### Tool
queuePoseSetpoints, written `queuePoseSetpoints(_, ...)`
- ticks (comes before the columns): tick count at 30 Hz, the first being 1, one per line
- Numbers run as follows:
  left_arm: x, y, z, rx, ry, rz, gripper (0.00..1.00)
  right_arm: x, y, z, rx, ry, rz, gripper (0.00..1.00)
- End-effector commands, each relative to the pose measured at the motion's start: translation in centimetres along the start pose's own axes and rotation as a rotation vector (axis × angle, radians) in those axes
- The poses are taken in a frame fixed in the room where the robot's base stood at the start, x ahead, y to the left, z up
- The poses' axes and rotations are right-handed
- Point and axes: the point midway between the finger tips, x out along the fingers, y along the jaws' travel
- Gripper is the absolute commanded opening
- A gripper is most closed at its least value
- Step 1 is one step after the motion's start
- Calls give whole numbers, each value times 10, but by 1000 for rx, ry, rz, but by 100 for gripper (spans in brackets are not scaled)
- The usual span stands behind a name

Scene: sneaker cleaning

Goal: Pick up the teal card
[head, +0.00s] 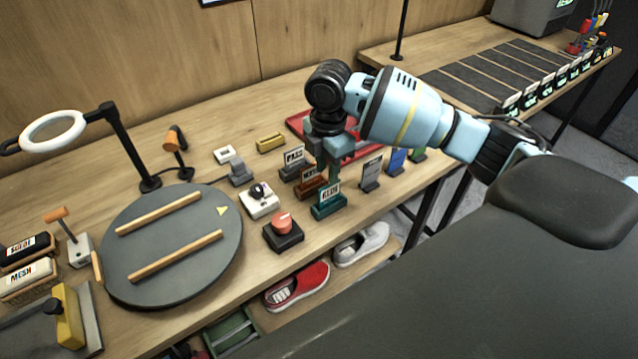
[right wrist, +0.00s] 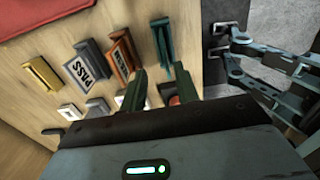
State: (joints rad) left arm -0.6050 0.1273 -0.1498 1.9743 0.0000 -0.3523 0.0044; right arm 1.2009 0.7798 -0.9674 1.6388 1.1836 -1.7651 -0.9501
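The teal card (head: 328,194) stands upright in a teal holder at the front of the group of card stands, near the table's front edge. A teal piece (right wrist: 177,66) shows from above in the right wrist view, just beyond the right-hand finger. My right gripper (head: 327,168) points down over the stands, close to the teal card and partly in front of its neighbours. In the right wrist view its two fingers (right wrist: 164,86) are apart with nothing between them. Grey-blue jointed parts (right wrist: 265,72) at the right of that view may be my left gripper; its state is unclear.
An orange-brown card stand (head: 310,182) and a PASS stand (head: 294,162) are close behind the teal one. Grey (head: 371,176) and blue (head: 396,162) stands are to the right. A red-topped block (head: 283,226) is in front left. Shoes sit on a lower shelf (head: 262,317).

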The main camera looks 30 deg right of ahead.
Motion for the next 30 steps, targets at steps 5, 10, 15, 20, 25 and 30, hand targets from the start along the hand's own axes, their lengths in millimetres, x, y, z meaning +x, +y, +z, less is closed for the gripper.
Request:
queuePoseSetpoints(5, -2, 1, 9, 0, -17, 1, 36, 1, 0, 0, 0, 0, -1, 31)
queuePoseSetpoints(10, -3, 2, 15, -2, -30, 2, 36, 15, -1, 0, 1, 0, -3, 31)
queuePoseSetpoints(15, -2, 3, 16, -8, -33, 2, 36, 27, -1, 0, 0, 0, 0, 31)
queuePoseSetpoints(20, -2, 4, 12, -14, -24, 1, 36, 31, -2, 1, 1, -1, -1, 31)
queuePoseSetpoints(25, -2, 4, 4, -15, -9, 0, 36, 54, -6, 2, 2, -1, -2, 31)
queuePoseSetpoints(30, -2, 4, 4, -15, -8, 0, 36, 74, -6, 2, 1, 0, 0, 31)
